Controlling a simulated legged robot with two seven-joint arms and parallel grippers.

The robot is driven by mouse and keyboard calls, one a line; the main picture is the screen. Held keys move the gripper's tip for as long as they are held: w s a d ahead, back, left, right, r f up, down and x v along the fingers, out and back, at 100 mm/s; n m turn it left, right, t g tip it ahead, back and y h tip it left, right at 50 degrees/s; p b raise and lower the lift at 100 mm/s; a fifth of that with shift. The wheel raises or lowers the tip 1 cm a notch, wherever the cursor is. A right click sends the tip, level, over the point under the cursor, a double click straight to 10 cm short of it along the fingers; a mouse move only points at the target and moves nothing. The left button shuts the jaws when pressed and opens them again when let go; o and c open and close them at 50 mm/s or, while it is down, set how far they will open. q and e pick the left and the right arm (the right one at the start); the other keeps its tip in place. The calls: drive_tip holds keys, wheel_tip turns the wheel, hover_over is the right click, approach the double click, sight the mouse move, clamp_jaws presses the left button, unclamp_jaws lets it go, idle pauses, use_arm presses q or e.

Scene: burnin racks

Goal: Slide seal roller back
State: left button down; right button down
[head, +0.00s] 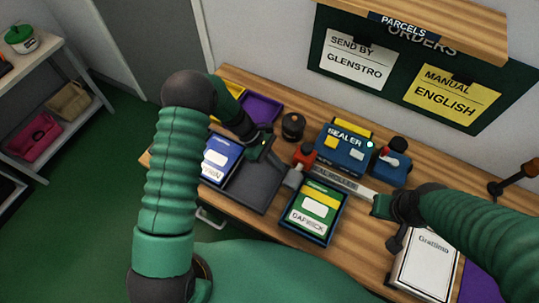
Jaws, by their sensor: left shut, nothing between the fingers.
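The blue sealer (343,151), labelled SEALER, stands at the middle of the wooden bench. My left gripper (291,178) is shut and empty, by the bar's left end; contact is unclear. My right gripper (373,202) is at the bar's right end; its fingers are hard to make out.
A green-and-white pack lies in a dark tray (318,239) in front of the bar. A blue pack (221,158) and a dark grey mat (252,187) are at left. A dark round pot (293,126) and purple tray (261,108) stand behind. A white box (425,266) is front right.

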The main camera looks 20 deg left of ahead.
use_arm(q)
drive_tip(key=shift+d, duration=0.35)
drive_tip(key=shift+w+d+f, duration=0.1)
drive_tip(key=shift+d, duration=0.2)
drive_tip(key=shift+s+d, duration=0.2)
drive_tip(key=shift+d, duration=0.3)
drive_tip(key=s+d, duration=0.1)
drive_tip(key=d, duration=0.7)
drive_tip(key=s+d, duration=0.2)
drive_tip(key=d, duration=0.6)
drive_tip(key=s+d, duration=0.2)
drive_tip(key=d, duration=0.7)
drive_tip(key=shift+s+d, duration=0.1)
drive_tip(key=shift+d, duration=0.45)
drive_tip(key=shift+s+r, duration=0.1)
drive_tip(key=shift+r, duration=0.1)
use_arm(e)
drive_tip(key=shift+r, duration=0.1)
